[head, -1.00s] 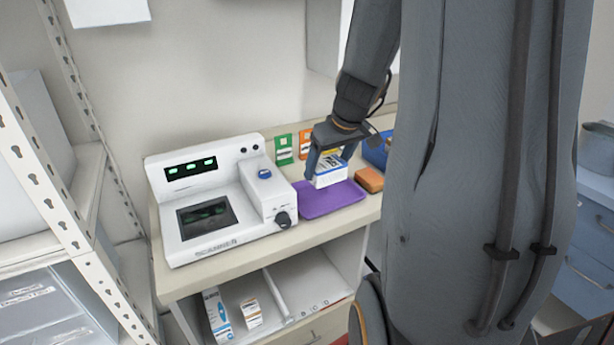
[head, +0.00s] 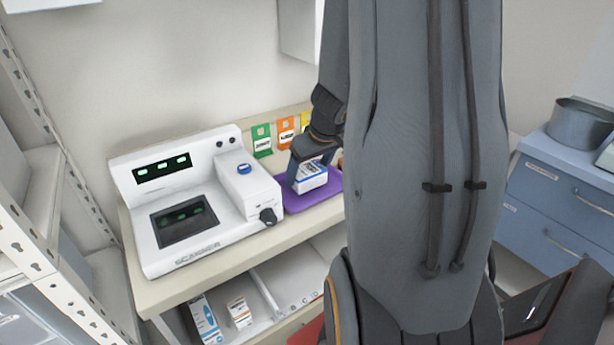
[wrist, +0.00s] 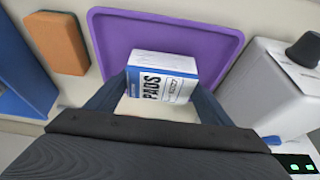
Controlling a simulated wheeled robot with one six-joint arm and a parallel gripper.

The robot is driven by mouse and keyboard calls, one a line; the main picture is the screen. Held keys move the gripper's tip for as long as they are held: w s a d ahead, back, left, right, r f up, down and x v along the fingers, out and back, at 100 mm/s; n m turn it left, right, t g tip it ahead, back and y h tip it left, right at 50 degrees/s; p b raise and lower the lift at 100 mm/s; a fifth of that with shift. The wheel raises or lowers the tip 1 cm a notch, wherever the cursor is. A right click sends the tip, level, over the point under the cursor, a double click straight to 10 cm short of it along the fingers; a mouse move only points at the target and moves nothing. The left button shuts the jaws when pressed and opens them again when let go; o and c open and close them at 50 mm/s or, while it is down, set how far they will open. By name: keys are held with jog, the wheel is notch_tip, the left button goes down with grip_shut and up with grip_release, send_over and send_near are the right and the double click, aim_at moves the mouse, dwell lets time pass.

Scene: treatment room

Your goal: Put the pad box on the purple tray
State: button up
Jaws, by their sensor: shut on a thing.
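The pad box (head: 311,178), white and blue, is held between the fingers of my gripper (head: 300,172) over the purple tray (head: 318,198). In the wrist view the pad box (wrist: 162,78) shows its "PADS" label, and my gripper (wrist: 158,100) is shut on it. The purple tray (wrist: 118,32) lies flat behind and around the box in that view. The box is at or just above the tray surface; I cannot tell whether it touches. My arm hides the right part of the tray in the head view.
The white scanner (head: 200,200) stands close left of the tray. An orange block (wrist: 57,42) and a blue bin (wrist: 18,70) lie on the tray's other side. Colored cards (head: 262,140) are on the wall behind. Boxes (head: 240,312) sit on the shelf below.

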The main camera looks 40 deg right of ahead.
jog(key=shift+f, duration=0.4)
jog(key=shift+f, duration=0.15)
jog(key=o, duration=1.1)
jog(key=shift+s+r, duration=0.1)
jog(key=shift+r, duration=0.45)
jog(key=p+v, duration=0.1)
jog(key=v, duration=1)
jog(key=shift+s, duration=0.15)
